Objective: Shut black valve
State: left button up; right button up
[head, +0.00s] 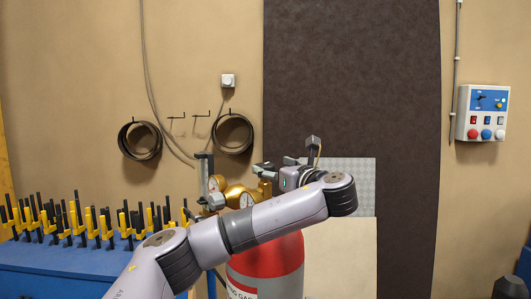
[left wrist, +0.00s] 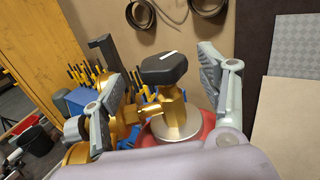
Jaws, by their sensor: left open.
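The black valve knob (left wrist: 163,68) has a white mark on top and sits on a brass valve body (left wrist: 172,106). In the left wrist view it stands between the two fingers of my open left gripper (left wrist: 158,62), with visible gaps beside it. In the head view my left gripper (head: 236,170) is at the top of the red gas cylinder (head: 272,262), by the brass regulator and gauges (head: 240,197). There my arm and gripper cover much of the valve, and I cannot clearly make out the knob. My right gripper is not in view.
A blue bench (head: 60,280) with yellow and black clamps (head: 85,225) stands at the left. Cable coils (head: 140,141) hang on the wall behind. A control box (head: 482,113) is on the wall at the right. Flat panels (head: 340,258) lean behind the cylinder.

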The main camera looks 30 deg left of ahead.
aim_at(266, 167)
pick_arm(q)
jog(key=shift+p+x, duration=0.85)
jog(key=shift+x, duration=1.5)
jog(key=c, duration=1.1)
jog(key=shift+f+m+t+h+b, duration=0.15)
jog(key=shift+m+t+h+b, duration=0.3)
jog(key=shift+m+t, duration=0.35)
jog(key=shift+c, duration=0.2)
jog(key=shift+a+m+t+h, duration=0.1)
jog(key=shift+m+t+h, duration=0.4)
jog(key=shift+t, duration=0.3)
jog(key=shift+m+t+h, duration=1)
jog(key=shift+t+h, duration=0.2)
jog(key=shift+h, duration=0.05)
jog(key=o, duration=1.1)
